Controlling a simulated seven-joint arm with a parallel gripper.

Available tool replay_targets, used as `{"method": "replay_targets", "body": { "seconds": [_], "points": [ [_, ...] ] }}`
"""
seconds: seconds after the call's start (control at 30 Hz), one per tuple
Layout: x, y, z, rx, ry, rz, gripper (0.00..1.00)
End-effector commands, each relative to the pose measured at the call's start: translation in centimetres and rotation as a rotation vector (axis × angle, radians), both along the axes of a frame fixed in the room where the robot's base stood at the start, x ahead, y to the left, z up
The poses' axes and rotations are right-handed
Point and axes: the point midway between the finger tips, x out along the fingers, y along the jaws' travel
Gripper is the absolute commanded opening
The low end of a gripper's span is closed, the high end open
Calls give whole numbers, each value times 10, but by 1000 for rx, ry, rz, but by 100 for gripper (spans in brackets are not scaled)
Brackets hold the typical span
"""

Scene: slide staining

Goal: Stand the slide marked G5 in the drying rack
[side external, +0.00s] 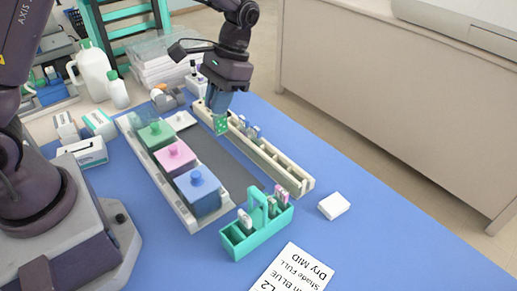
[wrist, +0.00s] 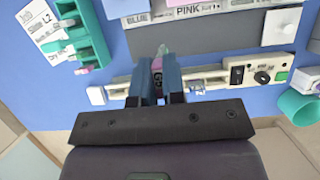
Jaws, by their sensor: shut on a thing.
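In the wrist view the slide (wrist: 161,52) shows between the fingers of my gripper (wrist: 158,84). The cream drying rack (side external: 280,168) is a long slotted bar on the blue table. My gripper is over the far part of the rack; I cannot tell whether the slide touches it. The rack (wrist: 122,86) also runs behind the fingers in the wrist view. Several slides (side external: 255,133) stand in its far half.
A tray with green (side external: 156,134), pink (side external: 175,156) and blue (side external: 198,190) lidded jars stands left of the rack. A teal carrier (side external: 248,242) with slides is near the front. A white block (side external: 334,206) and printed card (side external: 290,272) lie nearby. The right of the table is clear.

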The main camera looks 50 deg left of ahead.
Motion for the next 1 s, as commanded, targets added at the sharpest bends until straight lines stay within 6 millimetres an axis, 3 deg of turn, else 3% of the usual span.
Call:
{"method": "replay_targets", "body": {
  "seconds": [0.53, 0.67, 0.77, 1.0],
  "points": [
    [0, -1, 0, 0, 0, -2, 0],
    [1, -10, -11, 0, 4, -4, 0],
    [12, -26, -22, -1, 4, 121, 0],
    [53, -67, -42, -4, 4, 735, 0]
  ]
}}
